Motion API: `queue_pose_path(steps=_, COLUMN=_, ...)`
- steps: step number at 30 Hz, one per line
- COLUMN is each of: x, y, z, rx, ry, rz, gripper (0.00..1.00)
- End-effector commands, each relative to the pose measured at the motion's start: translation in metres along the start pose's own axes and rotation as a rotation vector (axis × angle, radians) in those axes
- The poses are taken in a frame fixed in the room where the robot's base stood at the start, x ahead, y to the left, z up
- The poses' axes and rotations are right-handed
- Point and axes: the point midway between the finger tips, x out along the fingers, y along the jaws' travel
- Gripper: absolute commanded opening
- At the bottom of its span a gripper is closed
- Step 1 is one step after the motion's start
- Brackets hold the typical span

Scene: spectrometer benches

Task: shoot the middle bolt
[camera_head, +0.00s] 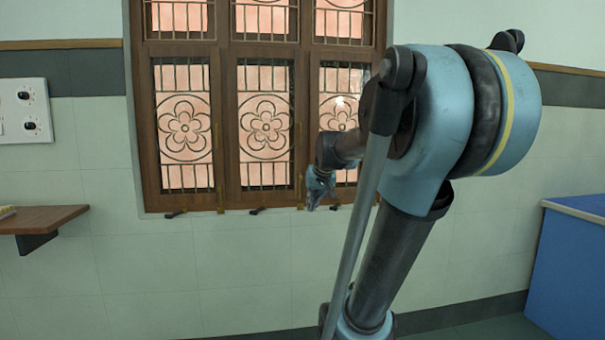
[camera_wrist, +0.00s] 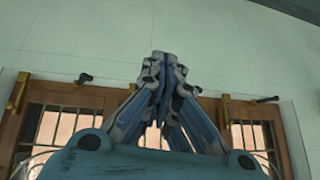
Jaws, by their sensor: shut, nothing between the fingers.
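The window (camera_head: 225,110) has three barred sashes with flower grilles. Brass bolts stand along its bottom edge. The middle bolt (camera_head: 300,198) is by the lower right of the centre sash. The wrist view looks upside down, and the middle bolt (camera_wrist: 132,88) shows there just left of the fingertips. My gripper (camera_head: 318,190) is shut and empty, close to the middle bolt on its right in the head view. The fingers (camera_wrist: 160,65) cover part of the sill line in the wrist view. I cannot tell whether they touch the bolt or whether it is shot.
Dark handles (camera_head: 257,211) stick out along the sill between the bolts. Another brass bolt (camera_head: 220,202) stands to the left. A wooden shelf (camera_head: 45,219) is at left, below a switch panel (camera_head: 24,110). A blue bench (camera_head: 570,265) is at right. The wall below the window is clear.

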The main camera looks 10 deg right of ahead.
Motion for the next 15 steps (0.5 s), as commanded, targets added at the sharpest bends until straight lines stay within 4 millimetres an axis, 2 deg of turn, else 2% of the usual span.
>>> queue_pose_path(steps=1, x=0.000, y=0.001, z=-0.021, rx=0.002, ry=0.022, rz=-0.002, gripper=0.00)
queue_pose_path(steps=3, x=-0.001, y=0.002, z=-0.048, rx=0.007, ry=0.056, rz=-0.007, gripper=0.00)
queue_pose_path(steps=15, x=0.003, y=0.017, z=-0.199, rx=0.031, ry=0.245, rz=-0.020, gripper=0.00)
